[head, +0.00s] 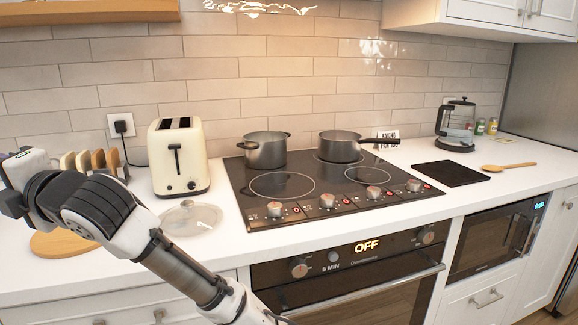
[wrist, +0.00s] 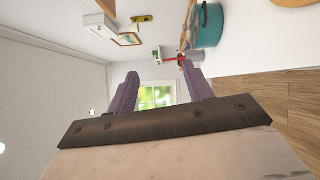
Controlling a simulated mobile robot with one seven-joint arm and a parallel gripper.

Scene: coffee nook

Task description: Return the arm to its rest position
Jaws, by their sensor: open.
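My arm (head: 165,255) reaches across the lower left of the head view, in front of the counter. Its bent joint is above the counter's left end, near the toaster. My gripper is not clearly visible in the head view. In the wrist view my gripper (wrist: 160,76) shows two purple fingers spread apart. Nothing is between them but the distant room, with a bright window (wrist: 157,95) far behind. The gripper touches nothing that I can see.
A cream toaster (head: 180,157), glass lid (head: 191,218) and wooden board (head: 62,243) are near my arm. Two pots (head: 265,152) (head: 340,148) stand on the cooktop (head: 265,210). The wrist view shows a teal pot (wrist: 208,27) on a white surface, and wooden floor (wrist: 270,100).

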